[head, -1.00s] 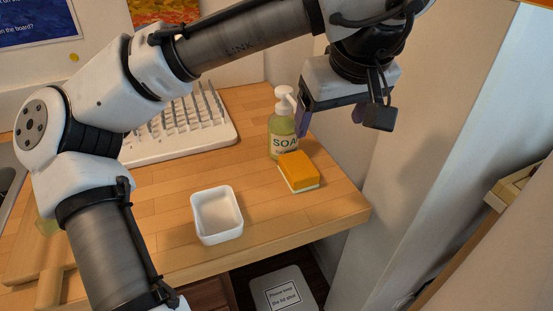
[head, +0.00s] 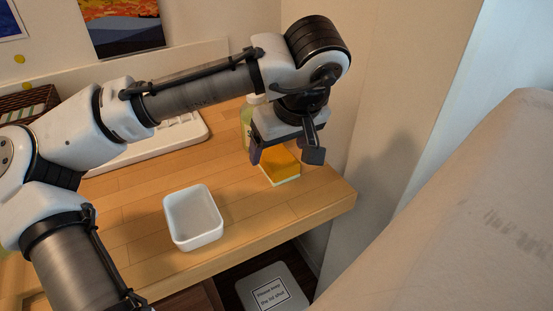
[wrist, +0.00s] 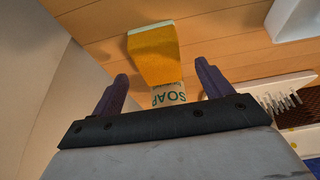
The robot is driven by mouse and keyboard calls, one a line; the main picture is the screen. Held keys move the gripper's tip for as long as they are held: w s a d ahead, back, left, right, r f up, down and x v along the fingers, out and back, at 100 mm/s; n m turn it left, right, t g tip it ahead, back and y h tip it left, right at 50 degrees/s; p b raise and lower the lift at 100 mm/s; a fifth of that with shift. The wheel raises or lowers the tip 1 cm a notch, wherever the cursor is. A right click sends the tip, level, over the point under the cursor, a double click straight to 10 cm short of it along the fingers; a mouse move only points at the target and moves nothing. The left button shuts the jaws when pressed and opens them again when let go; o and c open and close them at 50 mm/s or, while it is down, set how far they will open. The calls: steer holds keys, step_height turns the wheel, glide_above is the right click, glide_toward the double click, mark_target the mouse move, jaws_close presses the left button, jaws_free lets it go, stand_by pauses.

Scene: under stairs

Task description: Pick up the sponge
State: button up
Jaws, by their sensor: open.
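The sponge (head: 281,165), orange-yellow with a pale underside, lies on the wooden counter near its right end. In the head view my gripper (head: 284,155) is above it and hides part of its top. In the wrist view the sponge (wrist: 154,54) shows ahead of the fingers, roughly between them and slightly left. My gripper (wrist: 160,88) is open and empty, its two dark purple fingers apart. I cannot tell the exact height gap to the sponge.
A soap bottle (head: 246,122) stands just behind the sponge, partly hidden by my gripper; its label shows in the wrist view (wrist: 169,95). A white dish (head: 194,218) sits to the left. A white drying rack (head: 170,143) is behind. The wall is close on the right.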

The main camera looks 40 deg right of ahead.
mark_target(275, 155)
steer(key=x, duration=0.4)
steer(key=c, duration=1)
steer(key=shift+c, duration=0.2)
steer(key=shift+r, duration=0.15)
steer(key=shift+a+r, duration=0.1)
steer(key=shift+r, duration=0.1)
step_height(275, 155, up, 7)
steer(key=shift+f, duration=0.15)
steer(key=s+a+b, duration=0.1)
steer(key=s+a, duration=0.3)
steer(key=a, duration=0.5)
steer(key=s+a+b, duration=0.1)
steer(key=s+a, duration=0.3)
steer(key=a, duration=0.4)
steer(key=shift+s+a+f, duration=0.15)
steer(key=shift+s+a, duration=0.2)
steer(key=shift+a, duration=0.05)
